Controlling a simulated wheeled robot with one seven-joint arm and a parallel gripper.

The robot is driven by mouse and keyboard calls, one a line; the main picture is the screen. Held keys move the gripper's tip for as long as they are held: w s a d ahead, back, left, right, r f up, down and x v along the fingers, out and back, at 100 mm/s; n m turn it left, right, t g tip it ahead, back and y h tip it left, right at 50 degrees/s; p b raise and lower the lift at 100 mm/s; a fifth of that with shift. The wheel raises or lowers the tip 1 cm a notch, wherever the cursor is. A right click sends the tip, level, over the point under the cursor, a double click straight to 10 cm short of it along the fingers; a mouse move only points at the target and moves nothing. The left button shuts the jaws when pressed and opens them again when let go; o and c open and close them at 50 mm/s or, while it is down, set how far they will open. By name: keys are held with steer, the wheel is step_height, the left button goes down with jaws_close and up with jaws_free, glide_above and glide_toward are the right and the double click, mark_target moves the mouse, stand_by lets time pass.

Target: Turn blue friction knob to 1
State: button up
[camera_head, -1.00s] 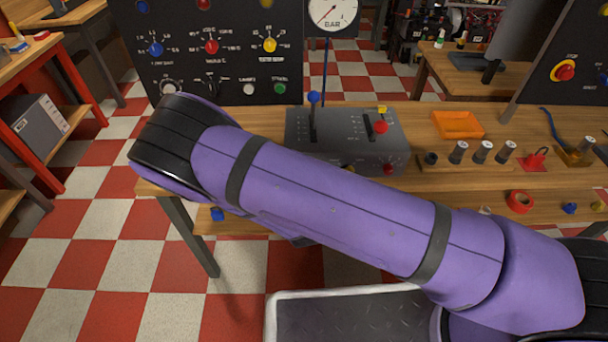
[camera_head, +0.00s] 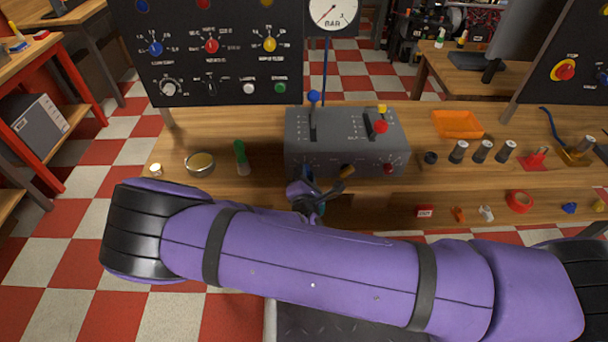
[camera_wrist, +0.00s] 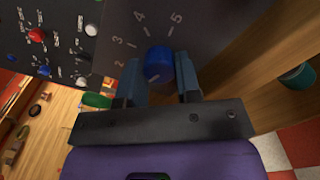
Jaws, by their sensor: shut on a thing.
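The blue friction knob (camera_wrist: 158,65) sits on the dark front face of the grey console (camera_head: 300,150). In the wrist view, the numbers 2, 3, 4 and 5 curve around it from left to upper right; I cannot make out the 1. A small pale mark shows near the knob's lower edge; I cannot tell which number it points at. My gripper (camera_wrist: 160,82) is shut on the knob, one finger on each side. In the head view, my gripper (camera_head: 308,198) is at the console's lower front, and my arm and gripper hide the knob.
A yellow-orange knob (camera_head: 347,171) and a red knob (camera_head: 388,168) are on the console front. Blue (camera_head: 313,97) and red (camera_head: 381,126) levers stand on top.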

steer(key=shift+f+n, duration=0.1)
steer(key=shift+n, duration=0.5)
steer(key=o, duration=0.9)
steer(key=shift+s, duration=0.1)
